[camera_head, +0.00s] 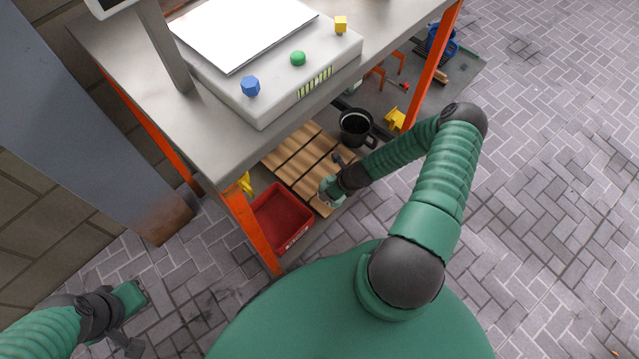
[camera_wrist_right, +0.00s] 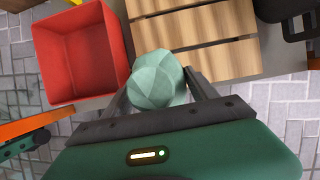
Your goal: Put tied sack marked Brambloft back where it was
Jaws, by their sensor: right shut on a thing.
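A pale green, faceted, rounded thing (camera_wrist_right: 158,78), which appears to be the tied sack, is between the fingers of my right gripper (camera_wrist_right: 160,85) in the right wrist view. No Brambloft marking can be read. In the head view the sack (camera_head: 328,192) is small at the end of my right arm, over the near edge of the wooden slatted pallet (camera_head: 297,160) on the low shelf. My right gripper is shut on it. Whether it touches the slats cannot be told. My left gripper (camera_head: 128,343) is low at the left, over the paving, its jaws unclear.
A red bin (camera_head: 281,216) stands left of the pallet, empty in the wrist view (camera_wrist_right: 82,55). A black mug (camera_head: 355,128) and a yellow thing (camera_head: 396,119) are to the right. The grey tabletop (camera_head: 215,135) and orange legs (camera_head: 254,228) overhang the shelf.

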